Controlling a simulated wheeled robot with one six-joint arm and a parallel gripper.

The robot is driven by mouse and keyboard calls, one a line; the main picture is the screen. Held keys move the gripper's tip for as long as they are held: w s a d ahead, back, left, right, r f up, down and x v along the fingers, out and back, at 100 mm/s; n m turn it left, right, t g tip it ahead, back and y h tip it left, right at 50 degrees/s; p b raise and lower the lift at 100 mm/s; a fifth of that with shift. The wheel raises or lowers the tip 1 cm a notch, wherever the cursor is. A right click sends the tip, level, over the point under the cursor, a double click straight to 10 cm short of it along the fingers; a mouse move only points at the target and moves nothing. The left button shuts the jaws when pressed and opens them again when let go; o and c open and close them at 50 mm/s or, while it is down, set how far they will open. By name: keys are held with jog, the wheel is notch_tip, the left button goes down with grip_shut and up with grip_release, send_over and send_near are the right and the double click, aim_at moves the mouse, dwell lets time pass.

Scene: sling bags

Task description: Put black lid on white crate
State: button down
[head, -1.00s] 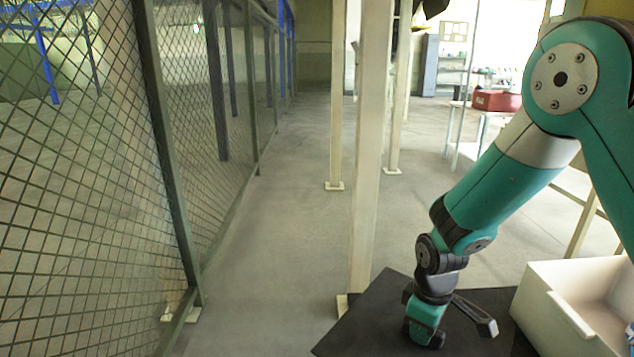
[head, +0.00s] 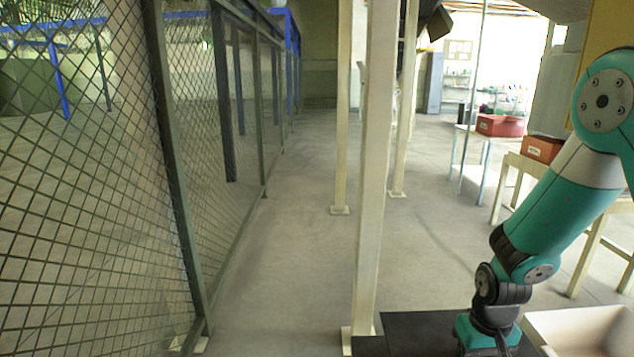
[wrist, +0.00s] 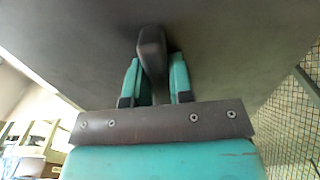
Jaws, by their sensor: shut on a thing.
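The black lid (head: 420,333) is a flat dark panel at the bottom of the head view, cut off by the lower edge. In the wrist view the lid (wrist: 235,50) fills most of the upper picture. My gripper (head: 488,343) is over the lid's right part. In the wrist view the teal fingers of my gripper (wrist: 153,78) are shut on the lid's dark bar handle (wrist: 151,45). The white crate (head: 560,323) stands at the lower right, just right of the gripper and lid. Only its upper part shows. The lid's height over the crate is hard to tell.
A cream post (head: 370,200) rises just behind the lid. A mesh fence (head: 100,200) runs along the left. A wooden bench (head: 525,170) with a red box (head: 541,148) stands behind the crate at right. The floor aisle (head: 290,230) between is clear.

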notch_tip(320, 180, up, 13)
jog(key=s+p, duration=0.1)
jog(key=p, duration=1.6)
jog(key=shift+s, duration=0.3)
